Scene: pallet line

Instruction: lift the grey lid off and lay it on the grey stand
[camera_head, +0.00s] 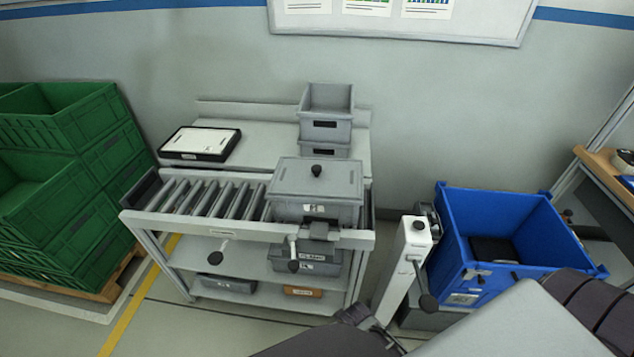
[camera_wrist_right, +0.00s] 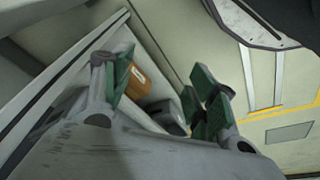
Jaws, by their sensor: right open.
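The grey lid (camera_head: 315,178), with a black knob on top, lies on a grey bin (camera_head: 318,212) at the right end of the roller table. I cannot clearly identify the grey stand; a flat, light-topped piece with a black rim (camera_head: 201,142) lies on the back shelf to the left. My right gripper (camera_wrist_right: 165,95) is open, its green-padded fingers apart with nothing held between them. It is apart from the lid. Part of what seems to be my right arm shows at the bottom of the head view. My left gripper is out of view.
Grey bins (camera_head: 327,115) are stacked behind the lid. A white post (camera_head: 408,262) and a blue crate (camera_head: 456,240) stand right of the roller table. Green crates (camera_head: 85,140) fill the left side. An orange box (camera_head: 303,292) sits on the lower shelf. The rollers (camera_head: 205,195) left of the lid are empty.

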